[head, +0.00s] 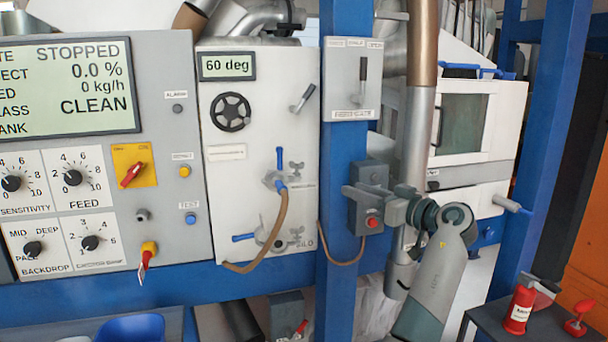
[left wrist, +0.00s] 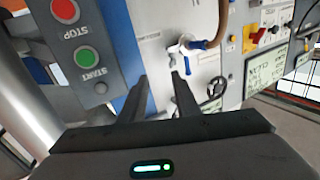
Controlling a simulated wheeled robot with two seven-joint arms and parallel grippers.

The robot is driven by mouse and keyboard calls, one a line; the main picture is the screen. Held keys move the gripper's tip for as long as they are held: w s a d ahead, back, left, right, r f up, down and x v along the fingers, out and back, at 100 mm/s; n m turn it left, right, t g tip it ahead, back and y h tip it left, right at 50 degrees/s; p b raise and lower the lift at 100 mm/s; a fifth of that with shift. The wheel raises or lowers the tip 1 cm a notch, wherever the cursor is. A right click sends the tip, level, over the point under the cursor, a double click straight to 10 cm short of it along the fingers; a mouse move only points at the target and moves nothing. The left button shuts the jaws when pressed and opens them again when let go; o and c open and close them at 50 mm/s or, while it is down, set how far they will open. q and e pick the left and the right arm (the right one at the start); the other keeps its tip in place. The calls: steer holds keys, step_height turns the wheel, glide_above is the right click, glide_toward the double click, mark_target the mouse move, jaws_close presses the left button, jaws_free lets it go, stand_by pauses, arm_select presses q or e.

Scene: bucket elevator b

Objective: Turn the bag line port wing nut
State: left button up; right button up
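On the white panel (head: 250,110), an upper port (head: 274,180) has an upright blue lever, a brown hose (head: 272,235) and a small grey wing nut (head: 296,165) at its upper right. A lower port (head: 268,241) has a blue lever and another small wing nut (head: 297,231); its label appears to read SILO. I cannot read which port is the bag line. My left gripper (head: 348,194) is right of both ports, in front of the blue post. In the left wrist view its fingers (left wrist: 160,98) are apart with nothing between them. My right gripper is not in view.
A grey start/stop box (head: 366,180) on the blue post (head: 345,150) is close behind my left gripper; its buttons show in the left wrist view (left wrist: 98,75). The hose loops below the ports. A handwheel (head: 231,111) is up left. A red bottle (head: 519,308) stands lower right.

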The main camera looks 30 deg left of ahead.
mark_target(300, 163)
arm_select(q)
steer(key=r, duration=0.1)
steer(key=s+r+n, duration=0.1)
steer(key=s+r+g, duration=0.1)
steer(key=shift+a+r+n+y, duration=0.1)
steer(key=shift+r+n+y, duration=0.05)
steer(key=shift+n+y, duration=0.2)
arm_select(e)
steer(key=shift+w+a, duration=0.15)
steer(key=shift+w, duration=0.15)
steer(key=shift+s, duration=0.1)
